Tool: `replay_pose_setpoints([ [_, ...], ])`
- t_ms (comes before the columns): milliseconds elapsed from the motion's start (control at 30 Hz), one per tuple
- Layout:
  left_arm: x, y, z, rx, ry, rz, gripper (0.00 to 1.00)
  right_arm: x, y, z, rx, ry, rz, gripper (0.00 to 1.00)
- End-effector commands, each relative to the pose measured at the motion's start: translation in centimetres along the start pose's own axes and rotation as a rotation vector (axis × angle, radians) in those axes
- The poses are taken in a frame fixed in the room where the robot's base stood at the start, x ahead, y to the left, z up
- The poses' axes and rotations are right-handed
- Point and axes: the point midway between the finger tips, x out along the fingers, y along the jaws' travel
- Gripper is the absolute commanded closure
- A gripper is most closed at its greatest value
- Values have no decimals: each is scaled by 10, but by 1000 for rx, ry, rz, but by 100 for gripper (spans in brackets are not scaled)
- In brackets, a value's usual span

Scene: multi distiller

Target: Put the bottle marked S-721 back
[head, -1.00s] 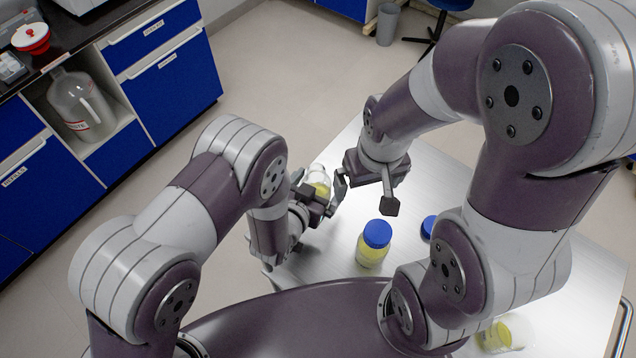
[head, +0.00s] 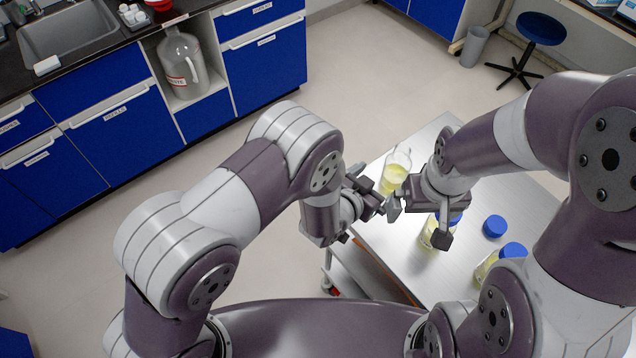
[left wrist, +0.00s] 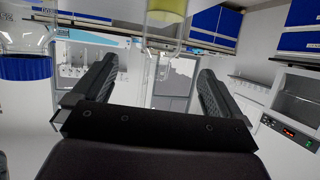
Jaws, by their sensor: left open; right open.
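An uncapped clear bottle with yellow contents (head: 395,176) stands on the metal table between my grippers; it also shows at the top of the left wrist view (left wrist: 166,14). My left gripper (head: 371,193) is open just left of it, with both fingers in the left wrist view (left wrist: 157,82). My right gripper (head: 418,222) is open above the table, partly covering a blue-capped yellow bottle (head: 427,236). Another blue-capped bottle (head: 487,268) stands nearer my right arm. A separate blue cap (head: 494,226) lies between. No label can be read, so I cannot tell which is S-721.
The metal table (head: 385,245) has bare surface near its left edge. Blue cabinets (head: 110,130) with a sink and a large clear jug (head: 183,65) in a niche stand at the left.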

Motion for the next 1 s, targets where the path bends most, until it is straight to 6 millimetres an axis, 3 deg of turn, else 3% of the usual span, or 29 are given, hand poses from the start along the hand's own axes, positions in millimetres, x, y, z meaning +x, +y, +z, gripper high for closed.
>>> replay_pose_setpoints([
  [100,0,-2,-1,-1,-3,-3,0,0,0,0,0,0,0,0],
  [167,-3,-16,-6,-14,-37,-30,0,0,0,0,0,0,0,0],
  [267,-33,-78,-19,-84,-217,-143,0,0,0,0,0,0,0,0],
  [300,-60,-108,-21,-133,-323,-201,0,0,0,0,0,0,0,0],
  [367,-114,-144,-19,-223,-489,-282,0,0,0,0,0,0,0,0],
  [400,-154,-159,-14,-288,-595,-325,0,0,0,0,0,0,0,0],
  [500,-246,-167,-1,-442,-812,-395,0,0,0,0,0,0,0,0],
  [600,-303,-157,8,-549,-944,-423,0,0,0,0,0,0,0,0],
  [733,-329,-148,14,-600,-1009,-429,0,0,0,0,0,0,0,0],
  [1000,-328,-147,14,-599,-1012,-427,0,0,0,0,0,0,0,0],
])
